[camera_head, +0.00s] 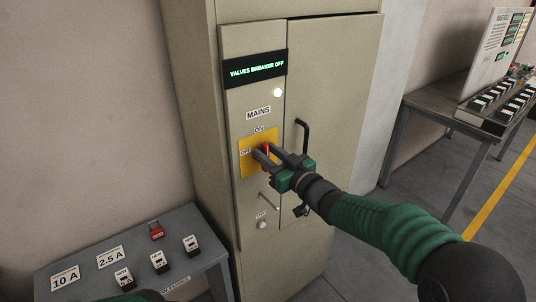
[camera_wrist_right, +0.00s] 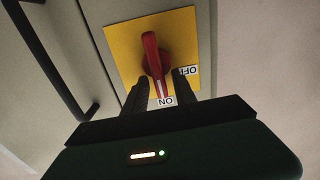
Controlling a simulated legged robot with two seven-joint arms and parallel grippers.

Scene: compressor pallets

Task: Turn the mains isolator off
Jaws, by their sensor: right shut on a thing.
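The mains isolator is a red rotary handle (camera_head: 266,149) on a yellow plate (camera_head: 246,166), under a MAINS label on the beige cabinet. In the right wrist view the red handle (camera_wrist_right: 151,50) has its white-marked end toward the ON label (camera_wrist_right: 166,102); the OFF label (camera_wrist_right: 187,70) is to its right. My right gripper (camera_head: 263,153) is at the plate, shut on the red handle with one finger on each side. It partly hides the handle in the head view. My left gripper is not visible.
A cabinet display (camera_head: 255,69) reads VALVES BREAKER OFF, with a lit white lamp (camera_head: 278,92) below. A black door handle (camera_head: 302,137) is right of the isolator. A grey table (camera_head: 200,262) at lower left holds a red padlock (camera_head: 156,231) and several black-and-white blocks. Another bench (camera_head: 437,106) stands right.

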